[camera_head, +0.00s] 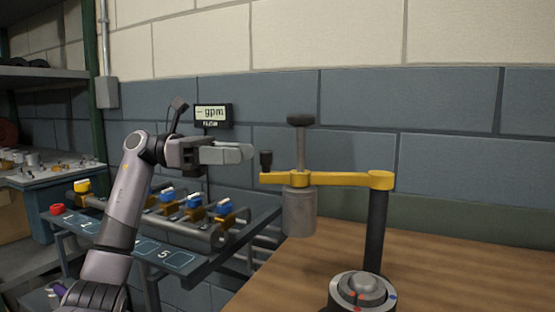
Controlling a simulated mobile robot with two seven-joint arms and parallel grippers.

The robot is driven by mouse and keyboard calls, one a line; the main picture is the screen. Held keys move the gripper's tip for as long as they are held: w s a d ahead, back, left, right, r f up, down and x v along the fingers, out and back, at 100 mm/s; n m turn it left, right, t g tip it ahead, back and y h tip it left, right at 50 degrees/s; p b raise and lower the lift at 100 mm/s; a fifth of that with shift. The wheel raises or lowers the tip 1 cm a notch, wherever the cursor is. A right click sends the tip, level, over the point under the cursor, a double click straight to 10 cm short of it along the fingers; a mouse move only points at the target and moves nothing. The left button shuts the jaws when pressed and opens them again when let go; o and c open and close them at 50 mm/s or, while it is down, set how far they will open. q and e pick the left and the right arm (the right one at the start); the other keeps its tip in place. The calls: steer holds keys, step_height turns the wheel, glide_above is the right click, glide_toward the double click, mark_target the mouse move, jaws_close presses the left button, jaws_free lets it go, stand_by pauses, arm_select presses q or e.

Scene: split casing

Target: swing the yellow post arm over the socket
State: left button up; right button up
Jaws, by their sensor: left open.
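The yellow post arm (340,179) is a flat bar on top of a dark upright post (375,230) and reaches left from it. A grey cylinder (299,212) hangs under the bar, with a rod and dark knob (300,120) above. A small black handle (266,160) stands at the bar's left end. A round grey ringed part (362,290) with red and blue marks sits on the table below, in front of the post; I cannot tell if it is the socket. My left gripper (246,152) is open, just left of the black handle and apart from it. My right gripper is out of view.
The wooden table (460,270) is clear on the right. At left stands a rack (160,255) of pipes with yellow, red and blue valves. A small display (213,114) reading "gpm" is behind my left wrist. A shelf and cluttered bench are far left.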

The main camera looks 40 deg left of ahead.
mark_target(267, 155)
arm_select(q)
steer(key=x, duration=0.6)
steer(key=shift+d, duration=0.15)
jaws_close()
